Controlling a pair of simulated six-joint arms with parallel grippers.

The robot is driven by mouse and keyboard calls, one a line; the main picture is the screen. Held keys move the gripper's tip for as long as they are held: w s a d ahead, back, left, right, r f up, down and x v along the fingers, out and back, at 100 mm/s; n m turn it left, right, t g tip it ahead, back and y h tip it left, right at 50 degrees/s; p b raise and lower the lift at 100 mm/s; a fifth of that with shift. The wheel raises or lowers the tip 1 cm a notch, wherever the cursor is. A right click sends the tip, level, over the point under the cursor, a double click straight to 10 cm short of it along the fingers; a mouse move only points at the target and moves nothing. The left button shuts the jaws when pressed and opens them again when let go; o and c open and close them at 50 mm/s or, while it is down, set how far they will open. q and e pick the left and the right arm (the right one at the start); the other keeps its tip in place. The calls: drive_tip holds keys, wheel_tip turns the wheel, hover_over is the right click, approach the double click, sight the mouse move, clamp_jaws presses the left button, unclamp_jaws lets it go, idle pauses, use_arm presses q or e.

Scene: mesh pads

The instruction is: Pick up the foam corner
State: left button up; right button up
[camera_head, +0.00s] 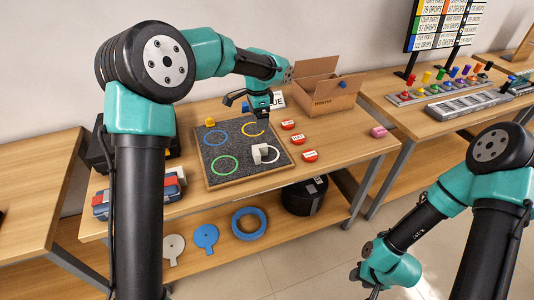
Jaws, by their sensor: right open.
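A white block (258,152), which looks like the foam corner, stands on the dark mesh board (222,143), beside the white ring marking (273,154). Its exact shape is too small to tell. My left gripper (262,122) points down over the upper right of the board, by the yellow ring marking, above and apart from the white block in the picture. Its fingers are too small to read. My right gripper (371,291) is open at the bottom edge, low and away from the table, partly cut off.
An open cardboard box (330,93) stands at the back, and a pink block (378,131) lies right. Red-and-blue items (130,198) lie front left.

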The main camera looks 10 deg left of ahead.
use_arm(q)
drive_tip(key=shift+f, duration=0.1)
wheel_tip(320, 180, down, 11)
drive_tip(key=shift+f, duration=0.55)
drive_tip(key=shift+w+d+f, duration=0.1)
drive_tip(key=shift+d+f, duration=0.05)
drive_tip(key=shift+f, duration=1.15)
drive_tip(key=shift+w+d+f, duration=0.1)
drive_tip(key=shift+d+f, duration=0.05)
drive_tip(key=shift+f, duration=1.15)
drive_tip(key=shift+c, duration=0.2)
drive_tip(key=c, duration=0.9)
